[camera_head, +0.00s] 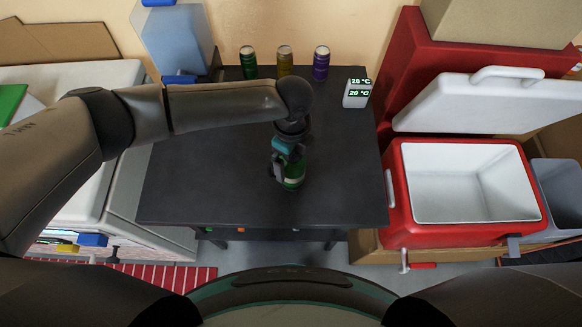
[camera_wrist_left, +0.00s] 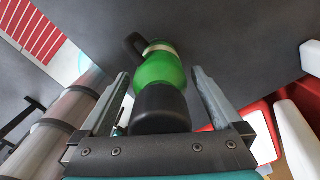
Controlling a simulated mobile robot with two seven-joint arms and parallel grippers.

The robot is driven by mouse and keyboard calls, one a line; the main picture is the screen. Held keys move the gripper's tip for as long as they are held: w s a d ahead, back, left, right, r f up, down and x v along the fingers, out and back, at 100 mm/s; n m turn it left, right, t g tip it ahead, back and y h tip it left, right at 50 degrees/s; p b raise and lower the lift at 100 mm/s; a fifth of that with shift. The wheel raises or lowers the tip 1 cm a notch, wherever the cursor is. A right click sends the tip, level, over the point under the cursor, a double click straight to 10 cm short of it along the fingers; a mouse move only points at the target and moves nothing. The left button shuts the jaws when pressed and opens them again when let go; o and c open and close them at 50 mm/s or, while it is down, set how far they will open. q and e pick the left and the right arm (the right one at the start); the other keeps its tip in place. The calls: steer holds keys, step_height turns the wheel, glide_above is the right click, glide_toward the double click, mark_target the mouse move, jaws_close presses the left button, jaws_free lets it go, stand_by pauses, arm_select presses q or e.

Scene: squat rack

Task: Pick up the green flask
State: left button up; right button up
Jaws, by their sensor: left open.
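The green flask (camera_head: 293,177) stands on the dark table (camera_head: 240,190) in the head view, partly hidden behind my left gripper (camera_head: 282,163). In the left wrist view the flask (camera_wrist_left: 160,72) has a green body, a black part at its near end and a dark loop at its far end. It lies between the two fingers of my left gripper (camera_wrist_left: 162,95), which is open. Gaps show between the flask and both fingers. My right gripper is not in view.
Three cans, green (camera_head: 248,62), yellow (camera_head: 285,61) and purple (camera_head: 321,63), stand at the table's back. A white temperature display (camera_head: 357,93) is at the back right. An open red cooler (camera_head: 392,200) stands right of the table. The table's front left is clear.

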arm_select(q)
jaws_close()
stand_by(0.8)
